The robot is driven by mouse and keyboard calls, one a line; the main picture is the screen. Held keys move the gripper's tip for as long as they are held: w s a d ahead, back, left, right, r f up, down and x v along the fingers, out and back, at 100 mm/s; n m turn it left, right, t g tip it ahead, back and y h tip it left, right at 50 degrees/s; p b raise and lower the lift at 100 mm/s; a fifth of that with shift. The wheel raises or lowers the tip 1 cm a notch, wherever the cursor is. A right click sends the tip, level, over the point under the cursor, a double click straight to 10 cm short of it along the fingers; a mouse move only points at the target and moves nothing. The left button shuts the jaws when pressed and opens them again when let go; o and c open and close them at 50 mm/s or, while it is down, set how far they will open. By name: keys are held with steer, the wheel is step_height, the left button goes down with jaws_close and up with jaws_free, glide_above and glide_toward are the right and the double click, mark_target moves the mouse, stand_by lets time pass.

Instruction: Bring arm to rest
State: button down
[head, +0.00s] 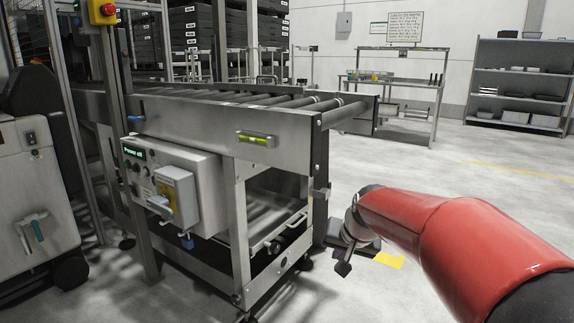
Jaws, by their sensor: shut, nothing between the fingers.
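My red arm reaches in from the lower right of the head view. My gripper (344,262) is at its far end, pointing down and seen small, over the floor to the right of the conveyor's end leg. It holds nothing and is shut. Part of the gripper is hidden behind my own wrist. The roller conveyor (215,125) stands to the left of the gripper, with a gap that I cannot judge exactly.
A control box (170,185) with a "Power off" display hangs on the conveyor's side. A yellow floor patch (389,260) lies near the gripper. A workbench (400,84) and grey shelves (520,82) stand at the back. The floor at right is clear.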

steer(key=s+d+n, duration=0.1)
steer(key=s, duration=1.2)
steer(key=s+d+n+h+p, duration=0.1)
steer(key=s+d, duration=0.1)
steer(key=s, duration=1.2)
steer(key=shift+s+d+g+h, duration=0.2)
steer(key=shift+d+g+h, duration=0.05)
steer(key=shift+g+h, duration=0.05)
steer(key=shift+f, duration=0.1)
